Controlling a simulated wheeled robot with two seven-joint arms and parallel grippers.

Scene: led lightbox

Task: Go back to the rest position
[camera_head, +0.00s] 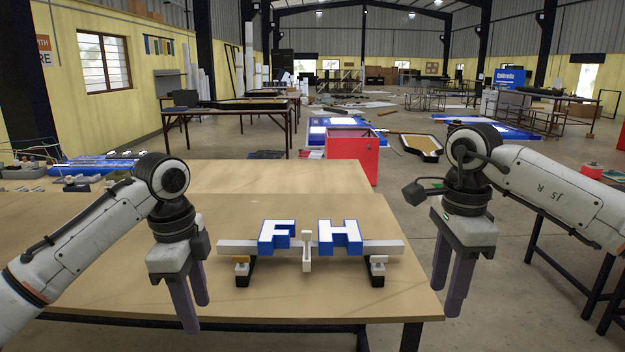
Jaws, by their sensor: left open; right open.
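My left gripper (194,304) points down over the left part of the wooden table (290,200). Its two dark fingers are apart and nothing is between them. My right gripper (446,292) hangs by the table's right edge, its fingers apart and empty. Between them on the table stands a white bar rack (382,247) on black feet.
Metal parts and blue-white pieces (95,168) lie at the table's far left. A red box (352,152) stands on the floor behind the table. The table surface in front of the rack is bare.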

